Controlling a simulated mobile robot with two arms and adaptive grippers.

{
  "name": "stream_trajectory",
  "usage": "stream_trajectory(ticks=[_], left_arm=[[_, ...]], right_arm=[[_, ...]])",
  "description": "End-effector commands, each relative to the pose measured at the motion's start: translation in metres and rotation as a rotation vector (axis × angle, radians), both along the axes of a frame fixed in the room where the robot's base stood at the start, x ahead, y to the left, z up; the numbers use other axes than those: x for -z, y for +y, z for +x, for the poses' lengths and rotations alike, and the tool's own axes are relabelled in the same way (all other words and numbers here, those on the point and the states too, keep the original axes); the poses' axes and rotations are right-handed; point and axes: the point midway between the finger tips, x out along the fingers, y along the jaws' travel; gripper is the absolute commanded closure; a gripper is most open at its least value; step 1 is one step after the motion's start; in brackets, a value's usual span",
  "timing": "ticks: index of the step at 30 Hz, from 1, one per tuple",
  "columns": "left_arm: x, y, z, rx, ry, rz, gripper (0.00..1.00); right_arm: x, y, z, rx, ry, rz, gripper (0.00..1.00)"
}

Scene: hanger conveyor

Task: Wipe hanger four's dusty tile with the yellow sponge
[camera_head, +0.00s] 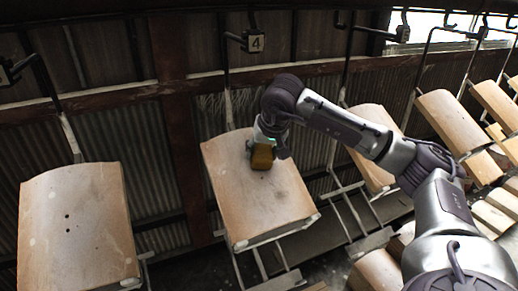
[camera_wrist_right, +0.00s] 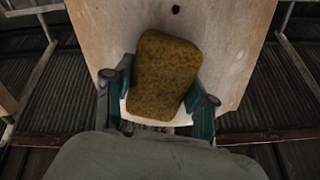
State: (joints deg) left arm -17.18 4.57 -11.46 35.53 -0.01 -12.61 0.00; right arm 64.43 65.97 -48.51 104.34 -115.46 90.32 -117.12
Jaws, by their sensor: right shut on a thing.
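The tile on hanger four (camera_head: 262,207) hangs tilted in the middle of the head view, below a plate marked 4 (camera_head: 256,43). Its pale tan face also fills the upper part of the right wrist view (camera_wrist_right: 225,55). My right gripper (camera_head: 266,147) is at the upper part of this tile, shut on the yellow sponge (camera_head: 262,157). In the right wrist view the brownish-yellow sponge (camera_wrist_right: 165,75) sits between the fingers, over the tile face. I cannot tell whether the sponge touches the tile. My left gripper is not in view.
Another tile (camera_head: 80,235) hangs at the left. More tiles (camera_head: 452,120) hang at the right, partly behind my right arm. Metal hanger rods (camera_head: 226,70) come down from above. A corrugated wall (camera_head: 160,160) stands behind.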

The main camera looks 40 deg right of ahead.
Motion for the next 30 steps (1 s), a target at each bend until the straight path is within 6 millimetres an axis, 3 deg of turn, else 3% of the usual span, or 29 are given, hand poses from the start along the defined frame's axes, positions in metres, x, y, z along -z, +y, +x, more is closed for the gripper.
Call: stream_trajectory(ticks=[30], left_arm=[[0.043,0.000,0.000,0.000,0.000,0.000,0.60]], right_arm=[[0.031,0.011,-0.051,0.001,0.001,-0.001,0.72]])
